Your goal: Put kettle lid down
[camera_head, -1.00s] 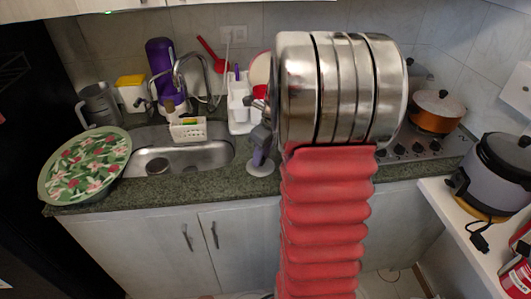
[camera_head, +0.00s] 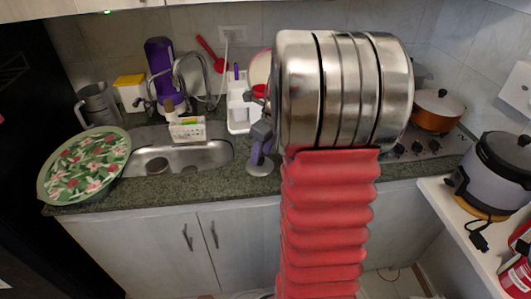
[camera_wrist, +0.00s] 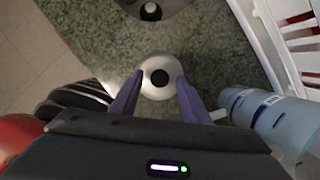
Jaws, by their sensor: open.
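The kettle lid, a white disc with a black round knob, lies on the green stone counter near its front edge, in the head view (camera_head: 261,169) and the wrist view (camera_wrist: 158,62). My gripper (camera_head: 260,160) points down just over it. In the wrist view my gripper (camera_wrist: 158,88) has its two purple fingers spread apart, one on each side of the knob, with a gap to the knob. Part of the lid's near side is hidden by the gripper. I cannot tell whether the fingertips touch the lid.
The sink (camera_head: 205,155) is left of the lid. A white rack (camera_head: 239,105) stands behind it, and the wrist view shows a blue-grey cylinder (camera_wrist: 275,120) close on the right. A patterned green tray (camera_head: 85,168) lies far left. The stove with an orange pot (camera_head: 437,118) is right.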

